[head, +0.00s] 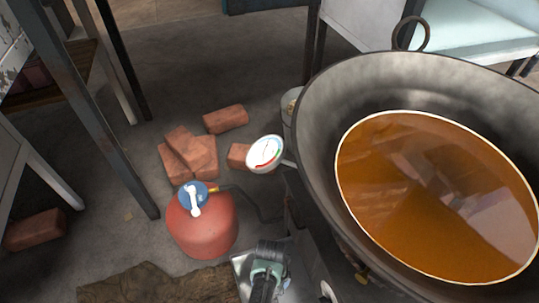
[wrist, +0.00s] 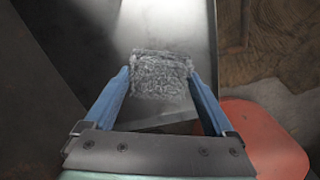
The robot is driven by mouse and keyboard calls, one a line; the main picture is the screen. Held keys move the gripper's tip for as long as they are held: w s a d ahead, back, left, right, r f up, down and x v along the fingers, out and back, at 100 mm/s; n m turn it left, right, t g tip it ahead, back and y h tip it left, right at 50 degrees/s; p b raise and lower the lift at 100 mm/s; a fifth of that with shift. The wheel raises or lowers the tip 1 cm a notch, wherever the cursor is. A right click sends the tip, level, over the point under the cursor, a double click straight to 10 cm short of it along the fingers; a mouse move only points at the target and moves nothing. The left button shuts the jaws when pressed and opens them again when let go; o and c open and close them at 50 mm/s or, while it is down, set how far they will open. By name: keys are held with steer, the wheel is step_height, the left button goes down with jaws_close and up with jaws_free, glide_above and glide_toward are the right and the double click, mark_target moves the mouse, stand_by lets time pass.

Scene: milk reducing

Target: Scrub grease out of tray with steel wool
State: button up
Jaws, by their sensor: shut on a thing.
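The steel wool (wrist: 160,82) is a grey, fuzzy block in the wrist view. It sits between the two blue fingers of my gripper (wrist: 160,76), which is shut on it. The tray (wrist: 172,28) is a smooth grey metal surface beyond and under the wool. I cannot tell whether the wool touches it. In the head view, my green and dark gripper (head: 268,262) is over the tray (head: 241,268) at the bottom centre. It hides part of the tray, and the wool cannot be made out there. No grease shows clearly.
A red gas cylinder (head: 203,226) with a blue-topped valve stands left of the tray. Bricks (head: 190,153) and brown sacking (head: 155,286) lie on the floor.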

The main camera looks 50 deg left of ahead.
steer(key=shift+r+p, duration=1.45)
steer(key=shift+r, duration=0.25)
